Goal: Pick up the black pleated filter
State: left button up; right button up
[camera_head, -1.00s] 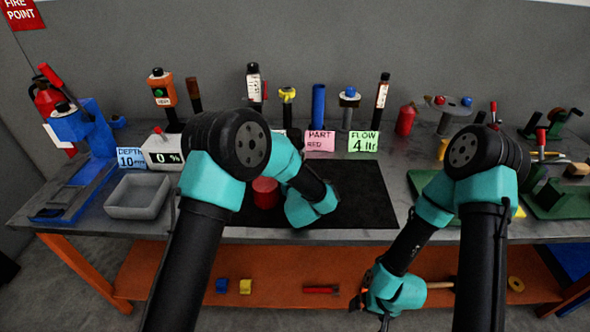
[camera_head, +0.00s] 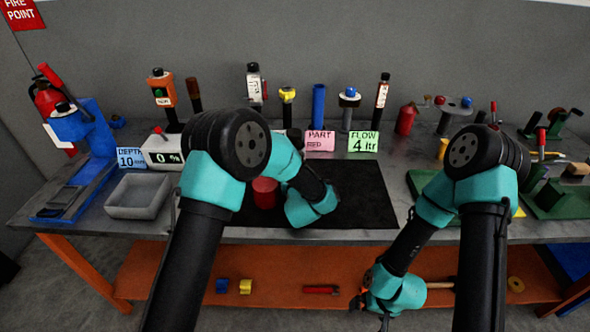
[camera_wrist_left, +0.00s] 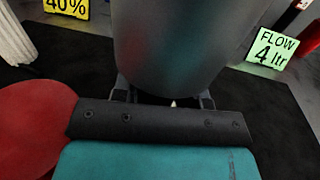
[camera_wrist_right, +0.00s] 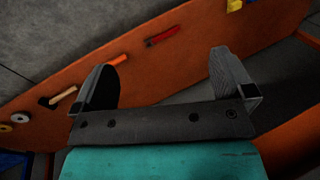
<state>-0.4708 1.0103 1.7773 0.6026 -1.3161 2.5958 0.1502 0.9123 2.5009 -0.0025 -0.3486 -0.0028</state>
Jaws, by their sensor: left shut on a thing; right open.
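My left gripper (camera_wrist_left: 165,98) is shut on a large dark grey cylinder (camera_wrist_left: 185,45), which fills the top middle of the left wrist view. Its surface looks smooth there, and I cannot make out pleats. In the head view my left arm hides this cylinder and the gripper's fingers. A red cylinder (camera_head: 265,192) stands on the black mat (camera_head: 365,205) beside my left gripper; it also shows in the left wrist view (camera_wrist_left: 32,125). A white ribbed thing (camera_wrist_left: 14,45) stands at that view's upper left. My right gripper (camera_wrist_right: 165,82) is open and empty, low in front of the bench.
A grey tray (camera_head: 138,197) and a blue press (camera_head: 85,135) are at the left. Signs reading PART RED (camera_head: 319,141) and FLOW 4 ltr (camera_head: 363,142) stand behind the mat. The orange lower shelf (camera_head: 270,290) holds small items. A green fixture (camera_head: 560,200) is at the right.

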jog(key=shift+c, duration=0.4)
jog(key=c, duration=0.3)
